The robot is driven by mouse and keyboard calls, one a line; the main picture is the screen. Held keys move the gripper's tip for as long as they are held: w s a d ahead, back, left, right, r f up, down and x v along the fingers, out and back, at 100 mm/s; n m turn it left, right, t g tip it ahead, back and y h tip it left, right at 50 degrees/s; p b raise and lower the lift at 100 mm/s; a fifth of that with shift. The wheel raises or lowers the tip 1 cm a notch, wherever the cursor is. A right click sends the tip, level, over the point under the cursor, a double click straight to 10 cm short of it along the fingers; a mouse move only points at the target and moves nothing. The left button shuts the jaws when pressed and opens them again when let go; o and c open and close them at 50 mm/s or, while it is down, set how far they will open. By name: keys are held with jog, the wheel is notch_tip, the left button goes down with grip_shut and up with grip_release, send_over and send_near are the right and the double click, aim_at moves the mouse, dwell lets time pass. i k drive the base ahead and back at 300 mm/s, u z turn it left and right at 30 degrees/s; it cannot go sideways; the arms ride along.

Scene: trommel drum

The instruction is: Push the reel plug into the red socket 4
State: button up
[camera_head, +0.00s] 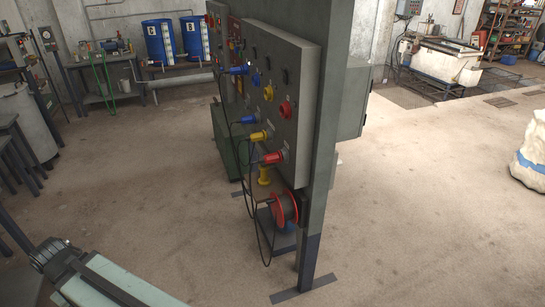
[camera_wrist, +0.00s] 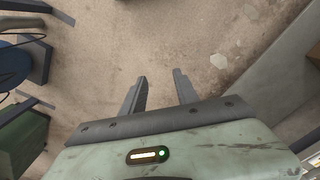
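A grey socket panel (camera_head: 290,75) stands on a post frame in the head view. A red socket (camera_head: 285,109) with nothing in it is at its right part. Below it a red plug (camera_head: 272,157) sits at the panel with a dark cable. A cable reel (camera_head: 286,209) with red flanges stands low by the post. A yellow plug-like piece (camera_head: 264,176) is just above the reel. Socket numbers are too small to read, and I cannot tell which plug is the reel's. My gripper (camera_wrist: 160,88) is open and empty over bare floor in the wrist view.
Blue plugs (camera_head: 249,119) and yellow plugs (camera_head: 258,135) with hanging cables are on the panel. A green box (camera_head: 230,140) stands behind it. Blue drums (camera_head: 158,42) and a workbench (camera_head: 106,85) are at the back left.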

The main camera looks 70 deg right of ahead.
aim_at(277, 158)
jog(key=i, duration=0.85)
jog(key=u, duration=0.05)
